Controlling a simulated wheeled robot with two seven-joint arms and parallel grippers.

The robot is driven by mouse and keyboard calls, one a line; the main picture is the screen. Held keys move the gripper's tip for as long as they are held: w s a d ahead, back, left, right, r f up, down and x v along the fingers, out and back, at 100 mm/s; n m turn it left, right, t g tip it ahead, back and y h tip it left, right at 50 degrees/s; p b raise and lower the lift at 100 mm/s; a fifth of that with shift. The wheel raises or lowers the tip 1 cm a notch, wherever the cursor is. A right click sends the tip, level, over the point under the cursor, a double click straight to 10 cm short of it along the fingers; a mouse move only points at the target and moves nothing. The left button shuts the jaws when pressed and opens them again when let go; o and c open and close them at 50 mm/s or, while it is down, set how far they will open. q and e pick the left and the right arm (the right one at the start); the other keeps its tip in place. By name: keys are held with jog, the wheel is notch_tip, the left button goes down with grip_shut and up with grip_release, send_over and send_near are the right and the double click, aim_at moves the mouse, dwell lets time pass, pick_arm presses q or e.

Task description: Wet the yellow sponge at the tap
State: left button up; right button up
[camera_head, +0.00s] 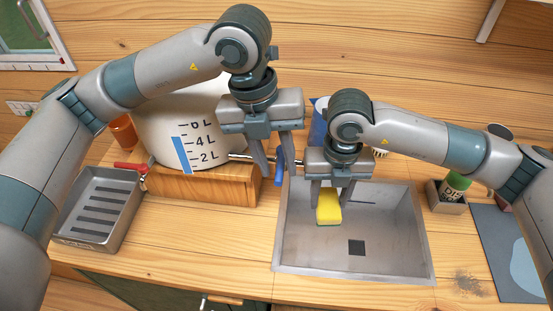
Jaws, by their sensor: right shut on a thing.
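The yellow sponge (329,208) is held over the sink (300,255). My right gripper (330,197) is shut on it, with the fingers pointing down. The tap (240,157) is a metal spout running right from a white water container (160,130) marked in litres. A blue part (279,166), which looks like the tap's handle, shows by my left gripper's fingers. My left gripper (273,165) is open, its fingers apart around or in front of that blue part; I cannot tell if they touch it. The spout's end is partly hidden by my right gripper. No water stream is visible.
The container stands on a wooden block (200,188). A metal drying tray (100,208) is at the left. A green-capped bottle (455,185) in a small box and a grey mat (505,245) are right of the sink. Bare counter (210,255) lies left of the sink.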

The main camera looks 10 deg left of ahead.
pick_arm(q)
grip_shut()
jog(key=shift+d+n, duration=0.6)
jog(key=shift+n, duration=0.5)
grip_release()
